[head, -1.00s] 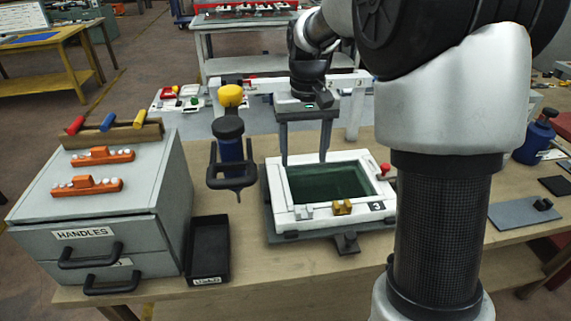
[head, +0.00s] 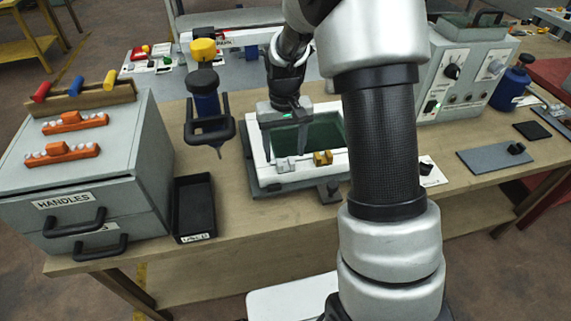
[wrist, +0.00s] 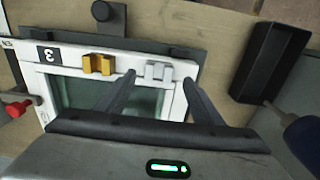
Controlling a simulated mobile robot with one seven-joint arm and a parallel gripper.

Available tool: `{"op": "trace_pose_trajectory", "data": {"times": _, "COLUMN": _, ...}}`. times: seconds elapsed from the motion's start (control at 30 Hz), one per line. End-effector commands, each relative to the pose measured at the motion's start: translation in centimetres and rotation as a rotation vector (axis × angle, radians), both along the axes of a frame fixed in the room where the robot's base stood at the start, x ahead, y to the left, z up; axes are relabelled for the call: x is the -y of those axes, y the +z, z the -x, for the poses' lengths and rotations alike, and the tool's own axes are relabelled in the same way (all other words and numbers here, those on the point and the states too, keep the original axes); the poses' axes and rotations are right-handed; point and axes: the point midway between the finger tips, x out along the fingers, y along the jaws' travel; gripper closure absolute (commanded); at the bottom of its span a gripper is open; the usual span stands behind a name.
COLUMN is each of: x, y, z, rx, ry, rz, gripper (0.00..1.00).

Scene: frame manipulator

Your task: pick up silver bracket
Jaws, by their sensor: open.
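The silver bracket (wrist: 158,70) sits on the white frame (wrist: 183,104) beside a gold bracket (wrist: 99,64). In the head view the silver bracket (head: 285,164) is on the frame's near edge, left of the gold bracket (head: 323,158). My gripper (head: 285,158) is open and empty, pointing down over the frame. In the wrist view the fingertips of my gripper (wrist: 159,77) appear on either side of the silver bracket. I cannot tell how far above it they are.
A black tray (head: 194,208) and a grey drawer cabinet (head: 90,165) are further left. A red knob (wrist: 17,108) is at the frame's side. A grey control box (head: 465,75) stands at right.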

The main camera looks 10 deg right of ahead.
Motion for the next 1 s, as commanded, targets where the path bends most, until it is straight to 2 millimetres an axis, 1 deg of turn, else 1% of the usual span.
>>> {"op": "trace_pose_trajectory", "data": {"times": 0.03, "x": 0.3, "y": -0.9, "z": 0.1, "rx": -0.005, "ry": -0.001, "rz": 0.000, "gripper": 0.39}}
{"op": "trace_pose_trajectory", "data": {"times": 0.1, "x": 0.3, "y": -1.9, "z": 0.1, "rx": -0.003, "ry": 0.000, "rz": 0.000, "gripper": 0.39}}
{"op": "trace_pose_trajectory", "data": {"times": 0.2, "x": 0.3, "y": -2.9, "z": 0.0, "rx": -0.001, "ry": 0.000, "rz": 0.000, "gripper": 0.39}}
{"op": "trace_pose_trajectory", "data": {"times": 0.47, "x": 0.3, "y": -3.1, "z": 0.0, "rx": 0.001, "ry": 0.000, "rz": 0.000, "gripper": 0.39}}
{"op": "trace_pose_trajectory", "data": {"times": 0.5, "x": 0.3, "y": -3.1, "z": 0.0, "rx": 0.001, "ry": 0.000, "rz": 0.000, "gripper": 0.42}}
{"op": "trace_pose_trajectory", "data": {"times": 0.57, "x": 0.3, "y": -3.1, "z": 0.0, "rx": 0.001, "ry": 0.000, "rz": 0.000, "gripper": 0.53}}
{"op": "trace_pose_trajectory", "data": {"times": 0.6, "x": 0.3, "y": -3.1, "z": 0.0, "rx": 0.001, "ry": 0.000, "rz": 0.000, "gripper": 0.59}}
{"op": "trace_pose_trajectory", "data": {"times": 0.73, "x": 0.3, "y": -3.1, "z": 0.0, "rx": 0.001, "ry": 0.000, "rz": 0.000, "gripper": 0.81}}
{"op": "trace_pose_trajectory", "data": {"times": 0.77, "x": 0.3, "y": -3.1, "z": 0.0, "rx": 0.001, "ry": 0.000, "rz": 0.000, "gripper": 0.84}}
{"op": "trace_pose_trajectory", "data": {"times": 1.0, "x": 0.3, "y": -2.9, "z": -0.1, "rx": 0.002, "ry": 0.000, "rz": 0.000, "gripper": 0.84}}
